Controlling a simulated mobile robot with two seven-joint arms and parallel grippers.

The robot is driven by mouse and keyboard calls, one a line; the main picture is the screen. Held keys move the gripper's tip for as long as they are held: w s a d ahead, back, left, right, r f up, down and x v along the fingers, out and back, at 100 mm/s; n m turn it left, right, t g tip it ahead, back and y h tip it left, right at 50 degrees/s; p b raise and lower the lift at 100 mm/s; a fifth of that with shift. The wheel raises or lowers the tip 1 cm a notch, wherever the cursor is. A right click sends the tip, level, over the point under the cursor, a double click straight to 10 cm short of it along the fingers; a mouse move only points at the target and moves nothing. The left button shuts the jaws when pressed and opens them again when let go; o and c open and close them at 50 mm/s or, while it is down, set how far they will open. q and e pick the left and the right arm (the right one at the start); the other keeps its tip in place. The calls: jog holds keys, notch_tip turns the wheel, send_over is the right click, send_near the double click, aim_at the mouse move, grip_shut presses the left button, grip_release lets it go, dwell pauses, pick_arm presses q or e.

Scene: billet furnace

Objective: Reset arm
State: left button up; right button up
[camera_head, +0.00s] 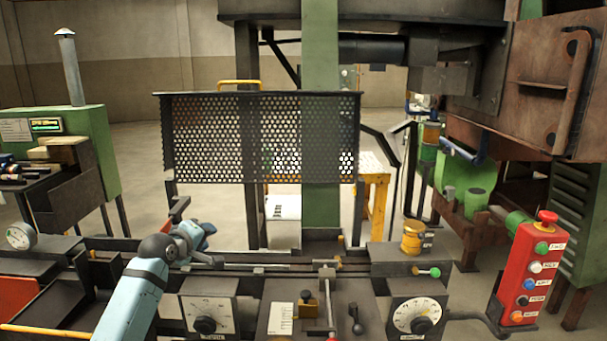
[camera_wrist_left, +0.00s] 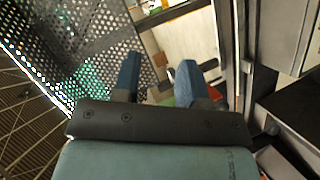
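My left arm comes in from the lower left of the head view, light blue, and ends in my left gripper (camera_head: 203,233). The gripper is in front of the lower left of the perforated guard (camera_head: 265,138), over the near machine bench. In the left wrist view, the two blue fingers of this gripper (camera_wrist_left: 157,76) stand apart with nothing between them. The guard's perforated sheet (camera_wrist_left: 85,35) shows beyond and left of the fingers. My right gripper is in neither view.
A red push-button box (camera_head: 530,270) stands at the right. Two dial boxes (camera_head: 208,314) (camera_head: 417,317) and several small levers sit along the front bench. A green cabinet (camera_head: 85,150) stands at the left. A yellow handle (camera_head: 240,84) tops the guard. Open floor shows behind.

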pick_arm(q)
jog(key=s+d+f+m+g, duration=0.1)
jog(key=s+f+m, duration=0.2)
jog(key=s+f, duration=0.8)
jog(key=s+d+f+m, duration=0.2)
jog(key=s+f+m, duration=0.1)
jog(key=s+f, duration=0.85)
jog(key=s+d+f+m, duration=0.1)
jog(key=s+f+m, duration=0.1)
jog(key=s, duration=0.6)
jog(key=s+f+m+g, duration=0.1)
jog(key=s+f+m, duration=0.1)
jog(key=s+f, duration=0.3)
jog(key=s+d+f+m, duration=0.1)
jog(key=s+f+m, duration=0.1)
jog(key=s, duration=1)
jog(key=shift+d+f+y, duration=0.35)
jog(key=shift+f+y, duration=0.05)
jog(key=shift+f, duration=0.35)
